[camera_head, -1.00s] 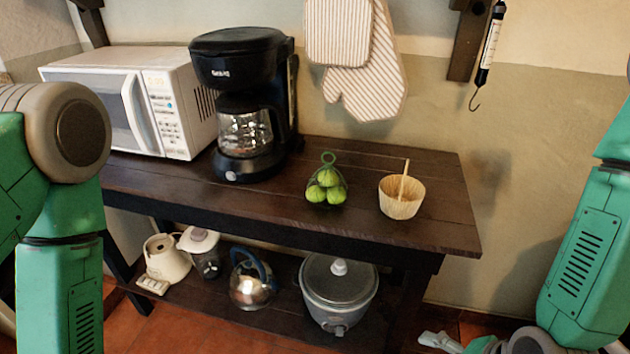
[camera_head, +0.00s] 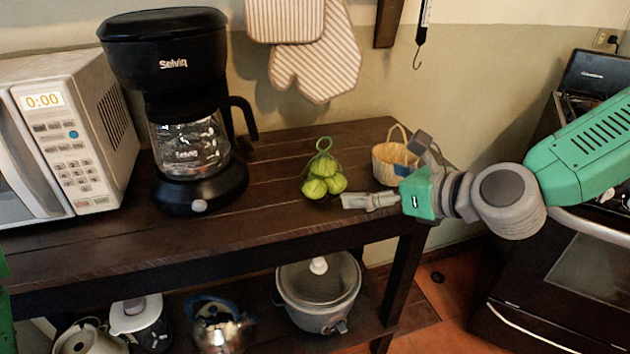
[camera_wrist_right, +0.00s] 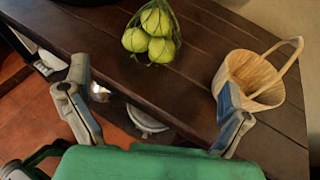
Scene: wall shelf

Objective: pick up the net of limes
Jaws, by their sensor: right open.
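The net of limes (camera_head: 323,178) stands on the dark wooden shelf top, several green limes in a green net with a loop on top. It also shows in the right wrist view (camera_wrist_right: 150,34), ahead of my fingers and between their lines. My right gripper (camera_head: 350,201) is just right of and in front of the net, apart from it, near the shelf's front edge. In the right wrist view its two fingers (camera_wrist_right: 158,122) are spread wide with nothing between them. My left gripper is out of view.
A wicker basket (camera_head: 391,162) with a handle stands close behind my right gripper. A coffee maker (camera_head: 180,120) and a microwave (camera_head: 75,130) stand to the left. A slow cooker (camera_head: 318,290) sits on the lower shelf. Bare wood (camera_head: 265,205) lies left of the net.

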